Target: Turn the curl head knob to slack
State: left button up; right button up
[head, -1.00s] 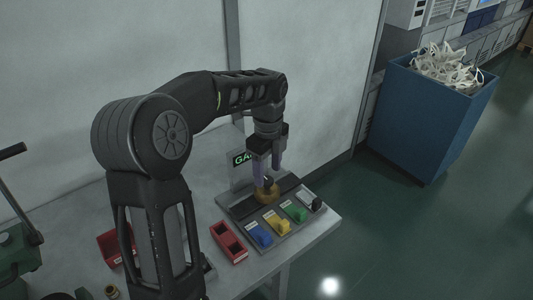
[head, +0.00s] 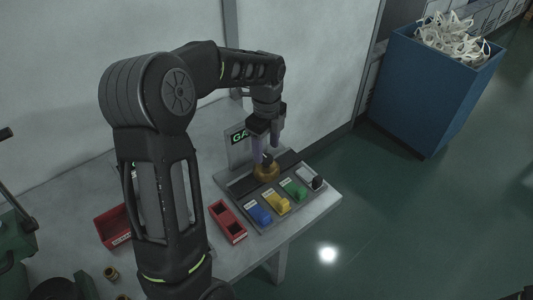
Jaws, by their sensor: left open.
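A brass-coloured round piece with a dark knob on top (head: 266,171) sits at the back of a grey panel (head: 237,190) on the bench. I take it for the curl head and its knob; its markings are too small to read. My left gripper (head: 266,153) points down just above it with its fingers apart. The left finger comes down beside the dark knob; I cannot tell whether it touches. The fingers hide part of the knob. My right gripper is not in view.
Blue (head: 259,214), yellow (head: 277,203), green (head: 294,190) and pale (head: 309,178) blocks line the panel's front. A green-lit display (head: 239,137) stands behind. Red trays (head: 228,222) (head: 113,227) lie left. A blue bin (head: 425,90) stands on the floor at right.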

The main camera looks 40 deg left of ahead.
aim_at(266, 157)
pick_arm(q)
jog(key=shift+f, duration=1.75)
jog(key=shift+c, duration=0.3)
grip_shut()
